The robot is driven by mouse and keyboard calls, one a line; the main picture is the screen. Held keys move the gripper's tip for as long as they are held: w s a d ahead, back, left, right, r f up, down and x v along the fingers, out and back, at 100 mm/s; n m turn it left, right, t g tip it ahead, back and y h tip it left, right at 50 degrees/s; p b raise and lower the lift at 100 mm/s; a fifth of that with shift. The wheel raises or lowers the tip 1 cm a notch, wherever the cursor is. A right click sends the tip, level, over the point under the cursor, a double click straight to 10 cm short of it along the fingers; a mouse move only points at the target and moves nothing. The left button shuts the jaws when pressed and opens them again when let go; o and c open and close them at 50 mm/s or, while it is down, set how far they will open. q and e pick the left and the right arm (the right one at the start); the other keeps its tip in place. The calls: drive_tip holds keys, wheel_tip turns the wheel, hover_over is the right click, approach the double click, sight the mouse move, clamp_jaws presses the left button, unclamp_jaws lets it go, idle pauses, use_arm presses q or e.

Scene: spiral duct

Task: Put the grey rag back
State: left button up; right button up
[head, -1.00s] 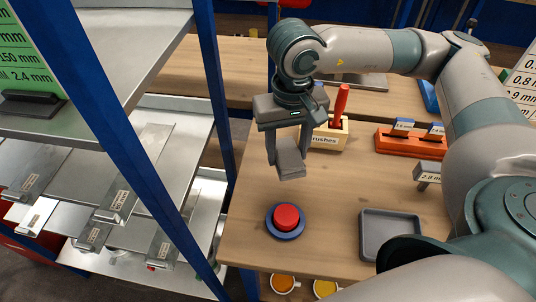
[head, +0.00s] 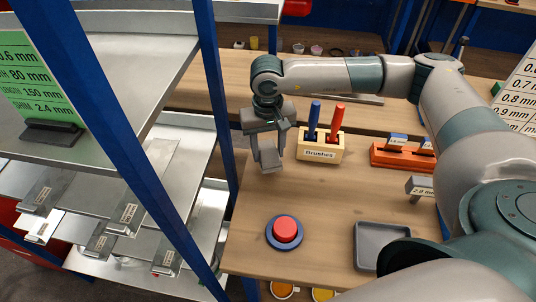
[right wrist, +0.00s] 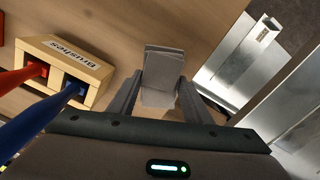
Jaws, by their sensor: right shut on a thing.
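The grey rag (head: 270,158) is a small folded grey block between the fingers of my right gripper (head: 268,152). In the right wrist view the rag (right wrist: 162,75) sits between both fingertips (right wrist: 160,92), with the wooden bench (head: 330,210) beneath it. My right gripper is shut on the rag, to the left of the brush box. I cannot tell whether the rag touches the bench top. My left gripper is not in view.
A wooden box labelled Brushes (head: 319,153) holds a blue and a red brush. A red button (head: 285,230) on a blue base and a grey tray (head: 378,242) stand nearer. A blue rack post (head: 215,90) rises left. An orange block (head: 398,157) stands right.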

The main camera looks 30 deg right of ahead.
sight(268, 151)
idle(0.3)
wheel_tip(268, 151, down, 3)
drive_tip(key=shift+f+p, duration=0.1)
drive_tip(key=shift+p, duration=1.05)
drive_tip(key=shift+f, duration=0.4)
drive_tip(key=shift+f, duration=0.1)
drive_tip(key=shift+f, duration=0.1)
drive_tip(key=o, duration=1)
